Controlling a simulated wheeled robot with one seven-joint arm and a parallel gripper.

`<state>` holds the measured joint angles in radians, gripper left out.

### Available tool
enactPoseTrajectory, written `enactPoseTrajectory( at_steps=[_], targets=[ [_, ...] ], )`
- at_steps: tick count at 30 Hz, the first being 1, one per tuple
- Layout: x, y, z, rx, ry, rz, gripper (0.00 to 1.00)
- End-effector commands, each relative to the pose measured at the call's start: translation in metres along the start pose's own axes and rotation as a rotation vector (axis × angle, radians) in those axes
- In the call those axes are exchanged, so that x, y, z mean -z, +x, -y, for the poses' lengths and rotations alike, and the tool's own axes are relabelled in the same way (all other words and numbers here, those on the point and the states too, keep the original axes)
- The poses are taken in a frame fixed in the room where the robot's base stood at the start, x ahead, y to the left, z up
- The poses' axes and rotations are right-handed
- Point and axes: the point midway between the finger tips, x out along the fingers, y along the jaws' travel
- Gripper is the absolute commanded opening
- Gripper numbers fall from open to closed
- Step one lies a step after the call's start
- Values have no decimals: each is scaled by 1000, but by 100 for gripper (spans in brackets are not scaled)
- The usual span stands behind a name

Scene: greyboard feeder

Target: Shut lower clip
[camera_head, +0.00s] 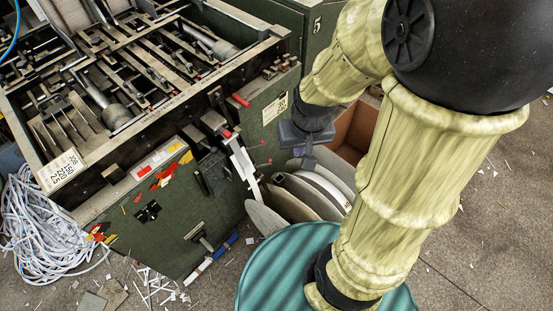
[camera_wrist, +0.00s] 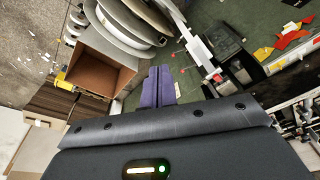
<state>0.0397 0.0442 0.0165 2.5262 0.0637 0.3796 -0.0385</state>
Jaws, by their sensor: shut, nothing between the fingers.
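My gripper (camera_head: 306,152) has purple fingers and is in front of the green machine's right side in the head view. In the wrist view its fingers (camera_wrist: 160,84) are together and empty, pointing at the green panel. A white strip (camera_head: 242,160) hangs down the machine front, left of my gripper, with small red-tipped pins (camera_head: 264,164) beside it. A red-tipped lever (camera_head: 226,133) sits above the strip and another red handle (camera_head: 240,100) higher up. The strip also shows in the wrist view (camera_wrist: 196,46), right of my fingers. I cannot tell which part is the lower clip.
Several large discs (camera_head: 320,188) stand just below my gripper, with an open cardboard box (camera_head: 353,132) behind. A teal drum top (camera_head: 290,265) is in front. A tangle of white strips (camera_head: 45,225) lies on the floor at left. The machine's green front (camera_head: 165,225) carries coloured tape.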

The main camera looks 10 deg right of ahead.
Motion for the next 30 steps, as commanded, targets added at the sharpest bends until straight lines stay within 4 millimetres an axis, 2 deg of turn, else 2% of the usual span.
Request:
enactPoseTrajectory(
  at_steps=[1, 14, 23, 30],
  targets=[
    [0, 21, -2, 10, 25, 22, 0],
    [24, 153, -9, 240, 291, 205, 0],
    [56, 242, -18, 493, 481, 246, 0],
    [91, 308, -37, 729, 636, 205, 0]
  ],
)
